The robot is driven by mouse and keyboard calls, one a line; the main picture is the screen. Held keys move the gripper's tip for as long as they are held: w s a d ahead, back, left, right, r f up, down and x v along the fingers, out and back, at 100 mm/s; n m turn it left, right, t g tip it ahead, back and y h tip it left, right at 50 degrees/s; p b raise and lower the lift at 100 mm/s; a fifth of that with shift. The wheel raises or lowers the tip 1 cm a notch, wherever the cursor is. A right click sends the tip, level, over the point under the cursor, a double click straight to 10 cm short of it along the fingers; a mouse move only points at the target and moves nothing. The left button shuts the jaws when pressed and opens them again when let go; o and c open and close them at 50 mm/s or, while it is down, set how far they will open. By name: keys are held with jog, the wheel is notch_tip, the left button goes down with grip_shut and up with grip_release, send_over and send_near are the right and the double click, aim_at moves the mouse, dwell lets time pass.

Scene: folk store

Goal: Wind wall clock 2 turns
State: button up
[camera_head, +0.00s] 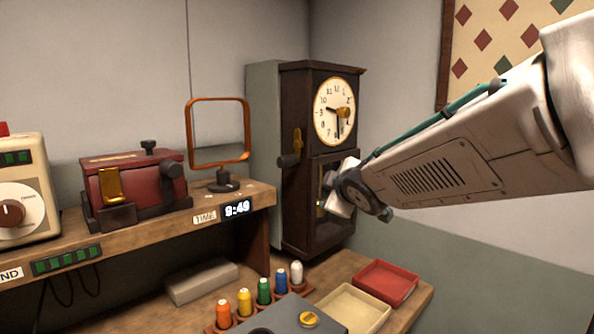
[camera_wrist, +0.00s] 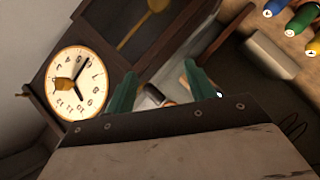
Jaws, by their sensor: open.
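The wall clock (camera_head: 321,150) is a tall dark wooden case with a cream dial (camera_head: 326,95). A brass winding piece (camera_head: 343,112) stands out from the right part of the dial. It also shows on the tilted dial in the wrist view (camera_wrist: 62,84). A brass key-like part (camera_head: 297,142) and a dark knob (camera_head: 290,160) are on the case's left side. My gripper (camera_wrist: 158,82) is open, with two green fingers apart and nothing clearly held. In the head view my gripper is in front of the lower case, below the dial, and its fingertips are hidden.
A wooden shelf (camera_head: 150,217) at left holds a red machine (camera_head: 133,185) and an orange-framed stand (camera_head: 218,130). A digital display (camera_head: 237,208) reads 9:49. Below the clock are several coloured spools, a red tray (camera_head: 386,282) and a cream tray (camera_head: 352,308).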

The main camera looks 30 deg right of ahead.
aim_at(290, 162)
jog(key=shift+w+a+r+n+t+y, duration=0.35)
jog(key=shift+w+r+n+t+y, duration=0.4)
jog(key=shift+w+n+y, duration=1.05)
jog(key=shift+w+a+r+n+t+y, duration=0.3)
jog(key=shift+w+r+n+t+y, duration=0.5)
jog(key=shift+w+n, duration=1.85)
jog(key=shift+w+a+r+n+t+y, duration=0.4)
jog(key=shift+w+n+t+y, duration=0.55)
jog(key=shift+w+n+y, duration=1.25)
jog(key=shift+w+d+m+h, duration=0.1)
jog(key=shift+w+m+h, duration=0.4)
jog(key=shift+h, duration=0.2)
jog(key=c, duration=0.8)
jog(key=shift+c, duration=0.2)
